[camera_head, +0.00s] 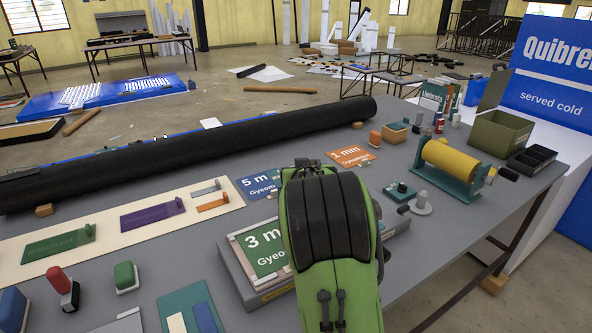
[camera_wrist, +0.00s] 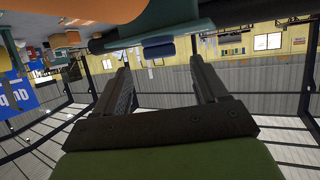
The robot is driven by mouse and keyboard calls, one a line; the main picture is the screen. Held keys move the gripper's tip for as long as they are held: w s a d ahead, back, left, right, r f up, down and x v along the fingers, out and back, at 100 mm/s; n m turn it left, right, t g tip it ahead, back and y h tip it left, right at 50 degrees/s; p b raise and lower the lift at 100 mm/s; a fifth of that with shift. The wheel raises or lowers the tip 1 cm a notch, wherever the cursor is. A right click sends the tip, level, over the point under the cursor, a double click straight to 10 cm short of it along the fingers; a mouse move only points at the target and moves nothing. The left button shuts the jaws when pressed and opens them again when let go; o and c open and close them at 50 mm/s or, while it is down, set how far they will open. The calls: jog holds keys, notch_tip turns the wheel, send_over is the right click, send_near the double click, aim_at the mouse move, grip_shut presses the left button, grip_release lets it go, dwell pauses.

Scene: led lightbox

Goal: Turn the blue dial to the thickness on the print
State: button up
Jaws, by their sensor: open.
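A green print reading "3 mm" (camera_head: 265,248) lies in a pale frame on a grey box (camera_head: 240,282), partly hidden by my green arm. In the wrist view, which is upside down, a small blue part (camera_wrist: 158,48) shows beyond the fingertips, against a teal thing (camera_wrist: 165,22). It may be the blue dial, but I cannot tell, and no dial setting is readable. In the head view my arm covers that area and no blue dial is clearly seen. My gripper (camera_wrist: 160,72) is open with nothing between its fingers. Its fingers are hidden in the head view.
A blue "5 mm" card (camera_head: 258,184) and an orange "1 mm" card (camera_head: 350,155) lie behind my arm. A long black roll (camera_head: 190,155) crosses the table's back. A yellow roller on a teal stand (camera_head: 450,160) and an olive bin (camera_head: 499,135) stand at right.

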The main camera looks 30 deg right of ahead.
jog(key=x, duration=0.4)
jog(key=shift+w+d, duration=0.1)
jog(key=shift+w, duration=0.05)
jog(key=c, duration=1.1)
jog(key=shift+o, duration=0.2)
